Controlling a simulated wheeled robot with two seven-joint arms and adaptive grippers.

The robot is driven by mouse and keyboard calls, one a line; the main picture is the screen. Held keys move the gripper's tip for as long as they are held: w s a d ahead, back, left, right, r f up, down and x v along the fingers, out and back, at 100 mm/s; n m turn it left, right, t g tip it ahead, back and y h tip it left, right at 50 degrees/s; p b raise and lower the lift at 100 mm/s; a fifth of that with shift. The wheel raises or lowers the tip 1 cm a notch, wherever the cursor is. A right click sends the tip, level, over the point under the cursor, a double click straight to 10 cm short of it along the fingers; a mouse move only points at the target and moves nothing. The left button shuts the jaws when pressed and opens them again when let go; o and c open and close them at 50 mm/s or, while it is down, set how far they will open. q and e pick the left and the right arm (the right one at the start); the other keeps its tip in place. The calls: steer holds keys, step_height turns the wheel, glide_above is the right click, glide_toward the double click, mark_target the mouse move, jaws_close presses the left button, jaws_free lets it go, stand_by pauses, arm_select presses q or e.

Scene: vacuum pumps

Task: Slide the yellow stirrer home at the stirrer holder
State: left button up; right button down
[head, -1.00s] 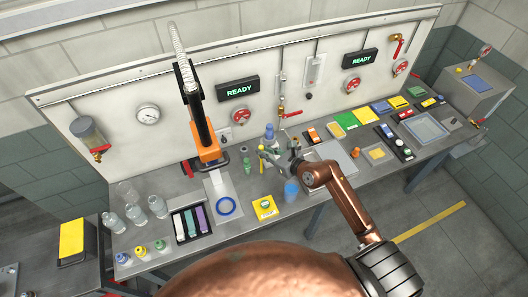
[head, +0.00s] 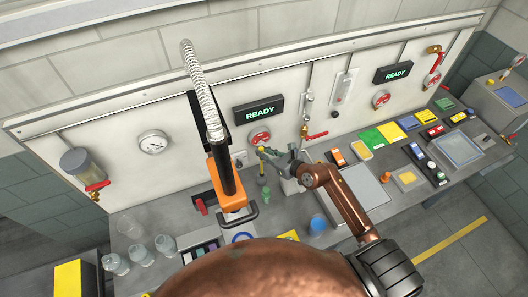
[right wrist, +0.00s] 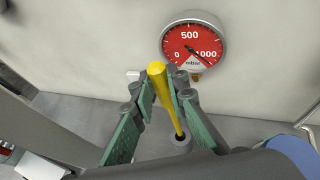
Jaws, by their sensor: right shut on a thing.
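The yellow stirrer (right wrist: 165,95) is a slim rod with a thicker upper end. My right gripper (right wrist: 163,82) is shut on it, with a green-padded finger on each side. In the head view my right gripper (head: 268,153) is near the panel, with a small bit of yellow at its tips. The stirrer holder (right wrist: 181,145) looks like a grey ring with a dark hole. The stirrer's lower end meets this hole, slightly tilted in the right wrist view; how deep it sits I cannot tell. My left gripper is not in view.
A red dial gauge (right wrist: 193,45) is on the wall behind the gripper. An orange device (head: 226,185) with a black column and hose stands to the left.

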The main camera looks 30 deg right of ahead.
stand_by(0.4)
step_height(320, 180, down, 7)
steer(key=b, duration=0.4)
steer(key=shift+f+b, duration=0.15)
steer(key=shift+b, duration=0.25)
stand_by(0.6)
steer(key=shift+s+f, duration=0.1)
steer(key=shift+f, duration=0.2)
stand_by(0.6)
steer(key=c, duration=1.9)
jaws_free()
steer(key=shift+o, duration=0.4)
steer(key=v, duration=1.2)
